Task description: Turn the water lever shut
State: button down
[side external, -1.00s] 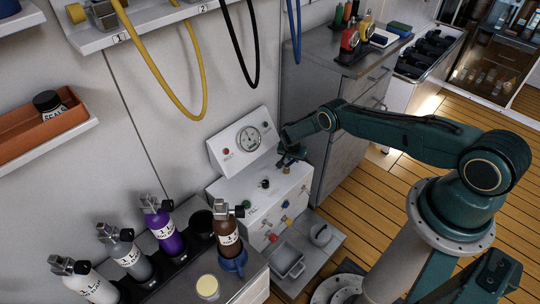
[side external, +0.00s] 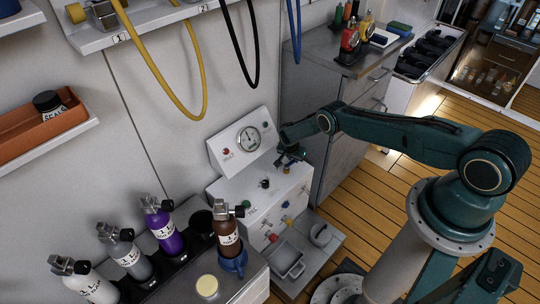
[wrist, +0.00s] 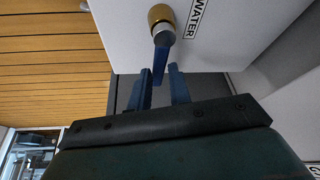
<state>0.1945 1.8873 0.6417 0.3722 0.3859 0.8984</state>
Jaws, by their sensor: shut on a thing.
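The water lever (wrist: 161,58) is a blue handle on a brass and silver fitting (wrist: 162,18), beside a "WATER" label (wrist: 209,17) on a white face. In the wrist view, my gripper (wrist: 160,76) has its two blue fingers on either side of the lever's free end and is shut on it. In the side view, my gripper (side external: 290,156) is at the right end of the white fill panel (side external: 262,182), near its upright gauge face (side external: 249,138). The lever is hard to make out there, hidden by my gripper.
Several labelled bottles (side external: 162,222) stand in a rack at the lower left. A grey cabinet (side external: 345,140) is close behind my gripper. Yellow (side external: 200,90) and black (side external: 256,60) hoses hang above the panel. Wooden floor (side external: 385,190) is open to the right.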

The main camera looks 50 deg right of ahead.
jog(key=shift+s+f, duration=0.35)
jog(key=shift+s, duration=0.25)
jog(key=shift+s+a+m+g, duration=0.15)
jog(key=shift+m+g, duration=0.15)
jog(key=shift+m, duration=0.35)
jog(key=shift+s+m+g, duration=0.2)
jog(key=shift+m+g, duration=0.1)
jog(key=shift+m, duration=0.4)
jog(key=shift+s+a+m+g, duration=0.15)
jog(key=shift+m+g, duration=0.15)
jog(key=shift+m, duration=0.35)
jog(key=shift+s+m, duration=0.1)
jog(key=shift+m, duration=0.4)
jog(key=shift+a, duration=0.1)
jog(key=c, duration=1.2)
grip_release()
jog(key=shift+c, duration=0.2)
jog(key=shift+r, duration=0.15)
jog(key=shift+w+r, duration=0.15)
jog(key=shift+w, duration=0.2)
jog(key=shift+r, duration=0.15)
